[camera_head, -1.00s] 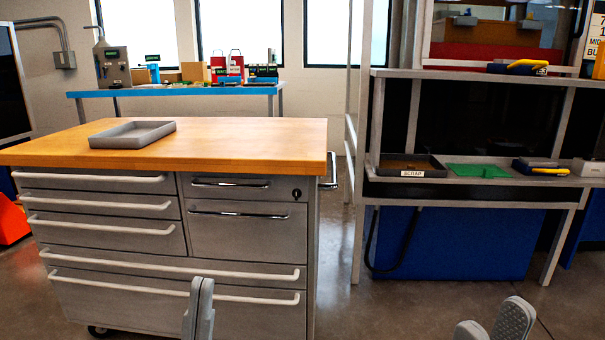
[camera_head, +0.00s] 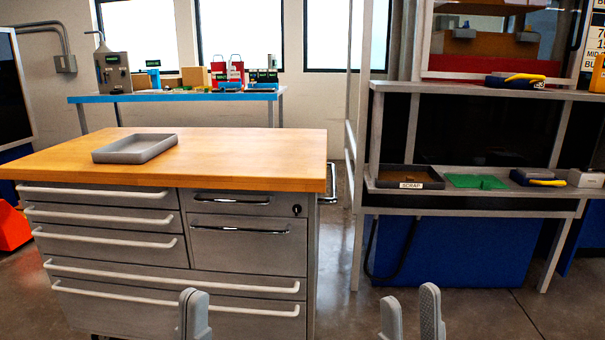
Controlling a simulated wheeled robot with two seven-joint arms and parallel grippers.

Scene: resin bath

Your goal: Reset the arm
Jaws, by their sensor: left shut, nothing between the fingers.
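My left gripper (camera_head: 194,314) shows at the bottom of the head view, in front of the lower drawers of the cabinet. Its fingers are shut together with nothing between them. My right gripper (camera_head: 411,314) shows at the bottom, right of the middle, over the floor. Its two fingertips stand apart with a gap, and I see nothing between them. The rest of both arms is out of view.
A wood-topped drawer cabinet (camera_head: 250,170) stands at the left with a grey tray (camera_head: 135,148) on it. A shelf unit at the right holds a scrap tray (camera_head: 405,178), a green mat (camera_head: 476,181) and a yellow-handled tool (camera_head: 545,181). Floor (camera_head: 340,285) shows between them.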

